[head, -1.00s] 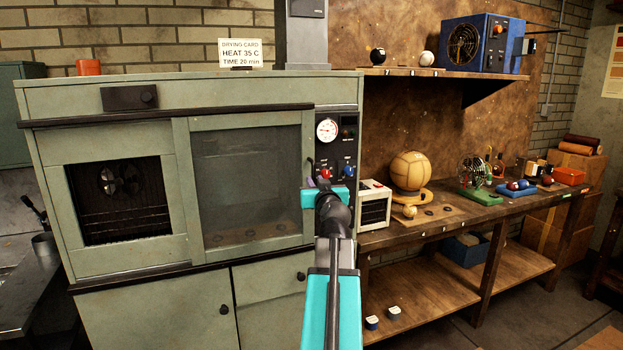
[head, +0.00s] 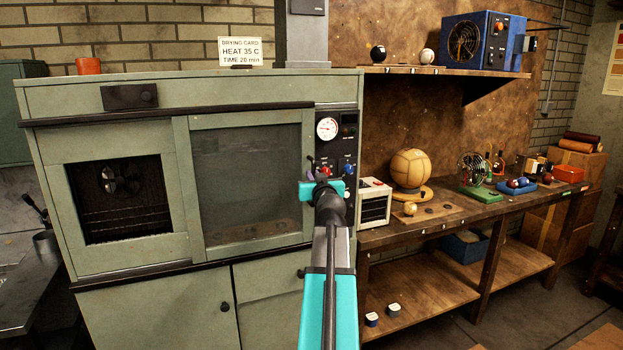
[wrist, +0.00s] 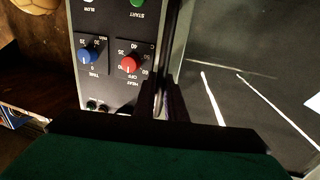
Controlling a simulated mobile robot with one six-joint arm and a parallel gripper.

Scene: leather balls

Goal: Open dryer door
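The dryer is a grey-green cabinet with a framed, dark-windowed door (head: 245,182) at its middle. The door looks closed. My gripper (head: 322,188), with teal parts, is at the door's right edge, beside the control panel, and the arm hides part of that area. In the wrist view, which is upside down, the dark fingers (wrist: 163,103) are close together at a dark vertical strip (wrist: 172,45) between the control panel and the door glass. Whether they grip this strip is unclear.
The control panel (head: 336,150) has a dial and red and blue knobs close to my gripper; it also fills the left of the wrist view (wrist: 112,65). A small white heater-like box (head: 374,203) stands to the right on the workbench (head: 450,222). An open bay with a fan (head: 120,198) is left of the door.

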